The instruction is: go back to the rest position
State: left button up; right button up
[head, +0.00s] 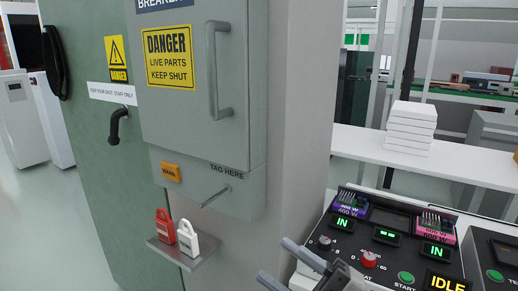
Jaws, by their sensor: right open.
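My right gripper (273,259) is at the bottom centre of the head view. Its two grey fingers are apart with nothing between them. It is in front of the white table edge and left of the black control panel (372,262), apart from the padlocks. My left gripper is not in view. A red padlock (165,228) and a white padlock (187,239) stand on a small grey shelf (183,257) below the breaker box.
The grey breaker box (200,110) has a closed door with a handle (213,75). A thin rod (216,197) sticks out below it. A green door (95,175) is at left. White boxes (410,127) are stacked on a white bench at right. Floor at far left is clear.

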jog(key=s+d+f+m+t+h, duration=0.1)
jog(key=d+f+m+t+h, duration=0.25)
jog(key=f+m+h, duration=0.45)
jog(key=d+f+m+t+h, duration=0.2)
jog(key=d+f+m+h, duration=0.4)
jog(key=f+m, duration=0.4)
jog(key=s+d+f+m+g+h, duration=0.1)
jog(key=s+f+m+g+h, duration=0.2)
jog(key=s+f, duration=0.7)
jog(key=m+g, duration=0.2)
jog(key=shift+s+f+g, duration=0.2)
jog(key=shift+f+g, duration=0.15)
jog(key=shift+f, duration=0.05)
jog(key=shift+d, duration=0.1)
